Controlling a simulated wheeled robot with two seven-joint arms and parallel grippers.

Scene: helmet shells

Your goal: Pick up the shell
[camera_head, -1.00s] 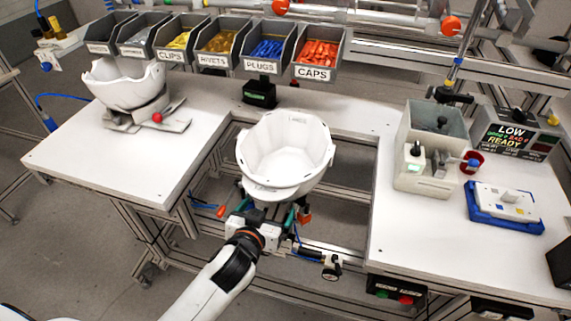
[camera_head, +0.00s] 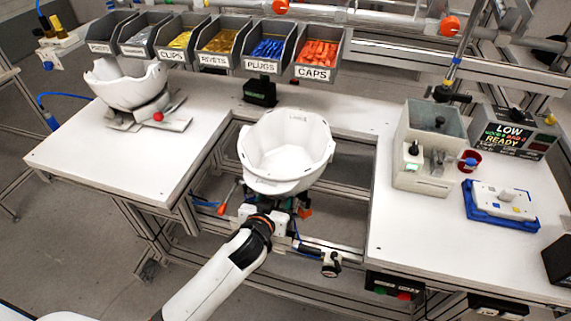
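A white helmet shell (camera_head: 287,172) sits open side up in the middle, over the cut-out between the table tops. My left gripper (camera_head: 285,205) is at the shell's near lower side, with its arm coming from the lower left. The shell hides most of the fingers, so I cannot tell whether they are open, shut or touching it. A second white shell (camera_head: 127,88) rests on a stand with a red knob (camera_head: 158,116) on the left table top. My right gripper is not in view.
Labelled bins of small parts (camera_head: 268,52) line the back. On the right table top (camera_head: 420,240) are a grey-white box device (camera_head: 428,150), a red cup (camera_head: 469,161), a blue tray with a white block (camera_head: 503,216), and a READY display (camera_head: 510,139). The left table top's front (camera_head: 110,165) is clear.

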